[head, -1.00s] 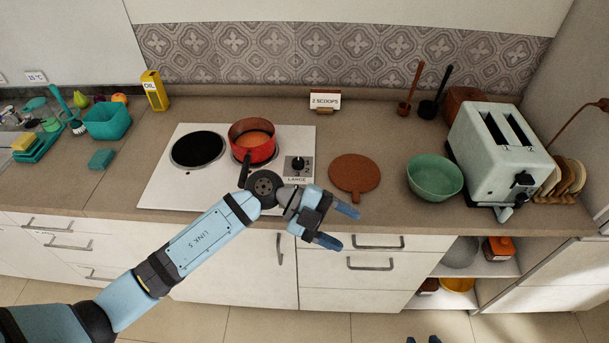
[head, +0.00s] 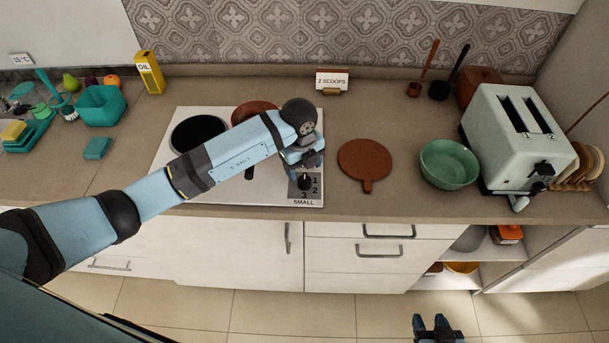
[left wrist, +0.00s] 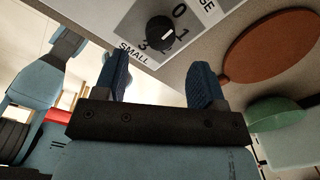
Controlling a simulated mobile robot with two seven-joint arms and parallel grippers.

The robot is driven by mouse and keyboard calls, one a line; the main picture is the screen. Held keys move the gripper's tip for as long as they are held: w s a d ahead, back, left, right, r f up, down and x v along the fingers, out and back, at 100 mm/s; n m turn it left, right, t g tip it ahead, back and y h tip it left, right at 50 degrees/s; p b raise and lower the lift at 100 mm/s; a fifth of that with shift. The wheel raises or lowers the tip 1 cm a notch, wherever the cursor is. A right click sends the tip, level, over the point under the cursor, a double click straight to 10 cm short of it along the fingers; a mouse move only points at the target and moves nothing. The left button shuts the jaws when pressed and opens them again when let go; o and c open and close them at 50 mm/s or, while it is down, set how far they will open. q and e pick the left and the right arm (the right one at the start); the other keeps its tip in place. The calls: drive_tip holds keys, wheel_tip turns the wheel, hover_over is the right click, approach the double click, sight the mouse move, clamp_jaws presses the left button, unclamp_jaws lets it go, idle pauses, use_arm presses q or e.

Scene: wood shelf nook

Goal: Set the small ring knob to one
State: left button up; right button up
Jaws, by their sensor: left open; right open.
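The small ring knob (head: 305,181) is black and sits on a grey patch at the front right of the white cooktop, above the word SMALL. In the left wrist view the knob (left wrist: 160,29) has a white mark, with 0, 1 and 3 around it. I cannot tell for certain which number the mark points at. My left gripper (left wrist: 157,70) is open and empty, its fingers apart and short of the knob in that view. In the head view it hangs over the panel and hides the LARGE knob. My right gripper (head: 437,324) is open at the bottom edge, far from the cooktop.
A red pot (head: 246,108) on the cooktop (head: 170,178) is partly hidden behind my left arm. A brown round board (head: 364,160), green bowl (head: 449,164) and toaster (head: 515,140) stand to the right. A 2 SCOOPS sign (head: 332,82) stands behind. Counter around the board is clear.

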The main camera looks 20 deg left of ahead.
sight(304, 180)
use_arm(q)
wheel_tip(304, 180, down, 6)
drive_tip(key=shift+w+d+r+p, duration=0.15)
drive_tip(key=shift+p, duration=0.15)
drive_tip(key=c, duration=0.9)
drive_tip(key=shift+m, duration=0.4)
drive_tip(key=m+b, duration=0.3)
drive_tip(key=m, duration=0.2)
drive_tip(key=shift+b, duration=0.35)
drive_tip(key=m+b, duration=0.3)
drive_tip(key=m, duration=0.3)
drive_tip(key=shift+b, duration=0.3)
drive_tip(key=shift+g, duration=0.3)
